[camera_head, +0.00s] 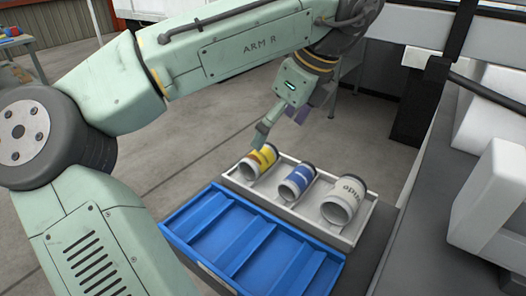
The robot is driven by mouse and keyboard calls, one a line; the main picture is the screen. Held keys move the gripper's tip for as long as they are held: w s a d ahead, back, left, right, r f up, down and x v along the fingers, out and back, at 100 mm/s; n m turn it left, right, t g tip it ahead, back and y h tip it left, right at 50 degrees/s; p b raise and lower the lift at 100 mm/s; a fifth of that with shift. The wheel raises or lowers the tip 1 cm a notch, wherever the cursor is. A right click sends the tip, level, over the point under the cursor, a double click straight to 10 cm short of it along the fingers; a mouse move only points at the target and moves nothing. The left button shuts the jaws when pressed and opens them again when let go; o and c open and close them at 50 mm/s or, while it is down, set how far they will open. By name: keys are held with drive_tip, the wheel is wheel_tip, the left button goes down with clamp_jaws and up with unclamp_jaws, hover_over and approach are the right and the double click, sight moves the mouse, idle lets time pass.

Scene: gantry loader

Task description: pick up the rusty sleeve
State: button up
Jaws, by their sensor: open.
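No plainly rusty sleeve can be told apart here. A white tray (363,221) holds three hollow cylinders lying on their sides in separate slots. The left one is a yellow cylinder (257,161) with a reddish-brown band. The middle one is a blue and white cylinder (297,181). The right one is a larger whitish cylinder (343,203) with dark lettering. My gripper (281,133) is open and points down just above and behind the yellow cylinder, apparently not touching it. The far side of its jaws is partly hidden.
A blue bin (180,235) with several empty compartments stands in front of the white tray. A grey machine surface with white blocks (490,205) borders the right side. A workbench (15,42) stands far left. Concrete floor lies open behind the tray.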

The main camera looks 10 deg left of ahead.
sight(262, 154)
drive_tip(key=x, duration=0.4)
drive_tip(key=shift+s, duration=0.2)
drive_tip(key=x, duration=0.4)
drive_tip(key=shift+w+a+f+p, duration=0.15)
drive_tip(key=shift+w+a+p, duration=0.05)
drive_tip(key=shift+a+p, duration=0.15)
drive_tip(key=shift+w+f, duration=0.1)
drive_tip(key=shift+f, duration=0.45)
drive_tip(key=shift+c, duration=0.4)
drive_tip(key=c, duration=1.5)
